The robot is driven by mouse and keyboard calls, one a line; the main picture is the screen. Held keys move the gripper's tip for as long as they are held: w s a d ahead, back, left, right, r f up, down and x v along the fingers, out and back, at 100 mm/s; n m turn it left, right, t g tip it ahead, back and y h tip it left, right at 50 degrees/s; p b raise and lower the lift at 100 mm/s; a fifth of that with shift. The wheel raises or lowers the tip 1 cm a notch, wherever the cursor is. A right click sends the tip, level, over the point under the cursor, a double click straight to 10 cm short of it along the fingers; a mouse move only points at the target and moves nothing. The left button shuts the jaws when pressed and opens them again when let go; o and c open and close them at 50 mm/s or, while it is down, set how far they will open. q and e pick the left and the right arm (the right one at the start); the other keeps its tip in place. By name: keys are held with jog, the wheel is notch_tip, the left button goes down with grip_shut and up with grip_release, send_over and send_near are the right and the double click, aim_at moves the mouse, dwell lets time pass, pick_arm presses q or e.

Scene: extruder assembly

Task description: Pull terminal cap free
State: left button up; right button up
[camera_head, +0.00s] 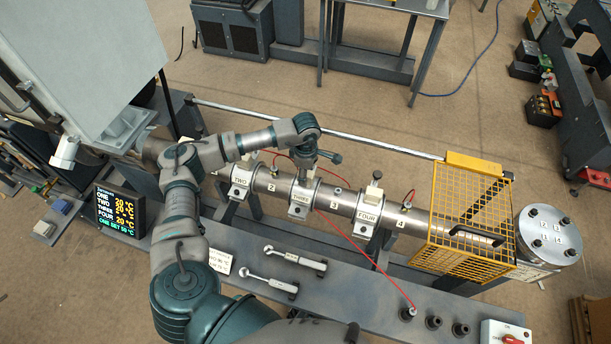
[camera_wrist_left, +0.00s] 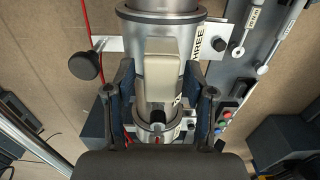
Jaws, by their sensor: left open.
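My left gripper (camera_head: 306,160) is above the heater band THREE (camera_head: 301,203) on the barrel in the head view. In the left wrist view the gripper (camera_wrist_left: 160,82) is open, with one finger on each side of a beige terminal cap (camera_wrist_left: 161,72). I cannot tell whether the fingers touch the cap. The cap stands on the band marked THREE (camera_wrist_left: 201,43). In the head view this cap is mostly hidden by the gripper. Similar beige caps stand on band TWO (camera_head: 249,160) and band FOUR (camera_head: 374,190). My right gripper is not in view.
A yellow mesh guard (camera_head: 463,222) encloses the barrel's right end. A red wire (camera_head: 366,256) runs from the barrel to fittings on the bench (camera_head: 345,290). Two wrench-like tools (camera_head: 295,259) lie on the bench. A long rod (camera_head: 340,135) runs behind the barrel.

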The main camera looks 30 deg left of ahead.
pick_arm(q)
jog(key=shift+c, duration=0.2)
grip_shut()
jog(key=shift+r, duration=0.2)
jog(key=shift+r+p, duration=2.2)
jog(key=shift+r, duration=1.3)
